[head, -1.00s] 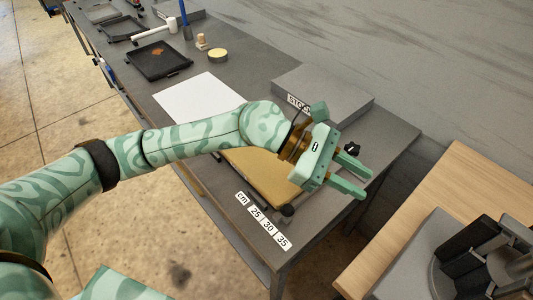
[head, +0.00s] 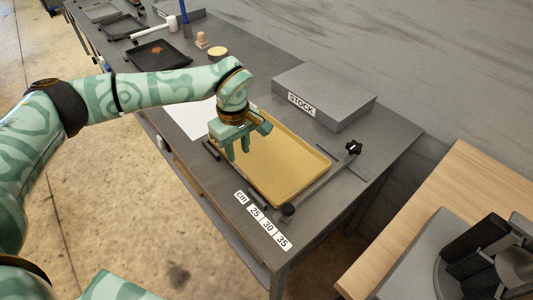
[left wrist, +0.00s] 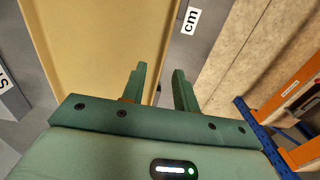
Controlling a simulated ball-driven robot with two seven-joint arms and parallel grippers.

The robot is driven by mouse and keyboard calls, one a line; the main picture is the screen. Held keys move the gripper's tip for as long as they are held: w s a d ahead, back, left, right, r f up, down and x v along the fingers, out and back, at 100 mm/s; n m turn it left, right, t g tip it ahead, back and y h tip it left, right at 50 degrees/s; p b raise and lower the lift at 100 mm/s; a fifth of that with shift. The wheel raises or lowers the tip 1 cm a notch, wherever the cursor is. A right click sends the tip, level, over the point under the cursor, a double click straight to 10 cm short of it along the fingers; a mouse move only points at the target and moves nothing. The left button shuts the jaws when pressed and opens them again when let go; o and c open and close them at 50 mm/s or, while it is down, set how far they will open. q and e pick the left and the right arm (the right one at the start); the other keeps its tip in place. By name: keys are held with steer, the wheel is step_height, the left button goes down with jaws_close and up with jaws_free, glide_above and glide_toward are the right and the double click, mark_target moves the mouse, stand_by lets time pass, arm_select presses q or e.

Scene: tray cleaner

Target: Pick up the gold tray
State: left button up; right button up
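The gold tray (head: 287,165) lies flat on the dark grey table, its long side running from the upper left to the lower right. It also shows in the left wrist view (left wrist: 92,50). My left gripper (head: 238,154) points down over the tray's left end in the head view. Its two fingers are apart and empty. In the left wrist view the gripper (left wrist: 159,82) has one finger over the tray side and the other beyond the tray's edge. I cannot tell whether either finger touches the tray. My right gripper is in neither view.
A grey block marked STOCK (head: 322,96) stands behind the tray. A bar with black knobs (head: 354,147) runs along the tray's right end. A cm scale (head: 264,221) lies in front. White sheet (head: 187,119) and dark tray (head: 158,58) are farther left. A wooden table (head: 450,190) stands at right.

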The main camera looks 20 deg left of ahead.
mark_target(238, 165)
arm_select(q)
steer(key=f, duration=0.3)
steer(key=f+b, duration=0.1)
steer(key=f, duration=0.1)
steer(key=shift+s+a+f, duration=0.1)
steer(key=shift+a+f, duration=0.1)
steer(key=shift+f, duration=0.2)
jaws_close()
steer(key=shift+r, duration=0.1)
stand_by(0.9)
